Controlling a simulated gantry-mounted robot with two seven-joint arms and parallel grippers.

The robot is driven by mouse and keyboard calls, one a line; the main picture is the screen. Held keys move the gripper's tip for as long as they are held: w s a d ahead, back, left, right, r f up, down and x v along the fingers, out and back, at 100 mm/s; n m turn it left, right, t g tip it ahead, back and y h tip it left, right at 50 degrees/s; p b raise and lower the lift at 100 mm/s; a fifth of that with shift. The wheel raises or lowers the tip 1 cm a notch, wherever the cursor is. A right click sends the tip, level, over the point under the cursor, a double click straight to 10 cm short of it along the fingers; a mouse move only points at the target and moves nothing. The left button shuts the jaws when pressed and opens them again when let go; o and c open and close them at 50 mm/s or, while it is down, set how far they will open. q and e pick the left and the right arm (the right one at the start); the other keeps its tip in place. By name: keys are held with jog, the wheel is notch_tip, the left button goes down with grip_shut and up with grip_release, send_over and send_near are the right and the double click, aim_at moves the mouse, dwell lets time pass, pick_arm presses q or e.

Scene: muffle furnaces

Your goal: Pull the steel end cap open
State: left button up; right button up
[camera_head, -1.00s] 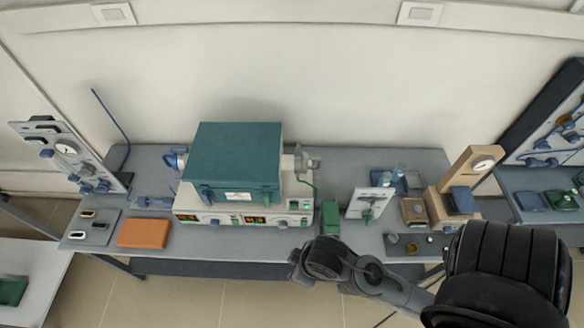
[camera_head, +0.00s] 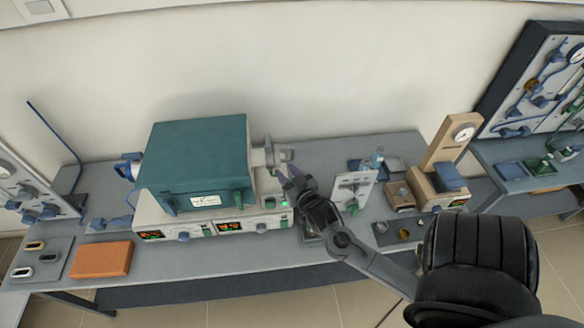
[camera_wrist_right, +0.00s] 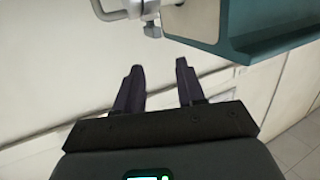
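The steel end cap (camera_head: 269,152) sits at the right end of the teal tube furnace (camera_head: 197,155), with a small bracket-like handle sticking out to the right. In the right wrist view, a bare metal handle and clamp fitting (camera_wrist_right: 141,9) shows at the top edge beside the furnace's teal edge (camera_wrist_right: 245,50). My right gripper (camera_head: 285,173) is just below and right of the cap in the head view, apart from it as far as I can tell. Its two dark fingers (camera_wrist_right: 158,68) are spread with nothing between them. My left gripper is not in view.
The furnace stands on a white control base (camera_head: 215,222) with lit displays. A white panel with a green valve (camera_head: 352,192) and a tan gauge stand (camera_head: 447,150) are to the right on the bench. An orange block (camera_head: 101,259) lies at the front left.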

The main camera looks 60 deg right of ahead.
aim_at(293, 154)
jog(key=s+d+f+m+g+h+b, duration=0.1)
jog(key=s+d+f+m+h+b, duration=0.15)
jog(key=d+f+b, duration=0.6)
jog(key=shift+h, duration=0.45)
jog(key=x, duration=0.6)
jog(key=f+x, duration=0.1)
jog(key=x, duration=0.3)
jog(key=shift+w+a+b, duration=0.25)
jog(key=shift+a+b, duration=0.05)
jog(key=shift+a, duration=0.05)
jog(key=shift+w+d, duration=0.4)
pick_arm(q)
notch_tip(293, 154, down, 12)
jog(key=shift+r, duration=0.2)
pick_arm(e)
jog(key=shift+w+d, duration=0.1)
jog(key=shift+w, duration=0.05)
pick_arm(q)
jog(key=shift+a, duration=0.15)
pick_arm(e)
grip_shut()
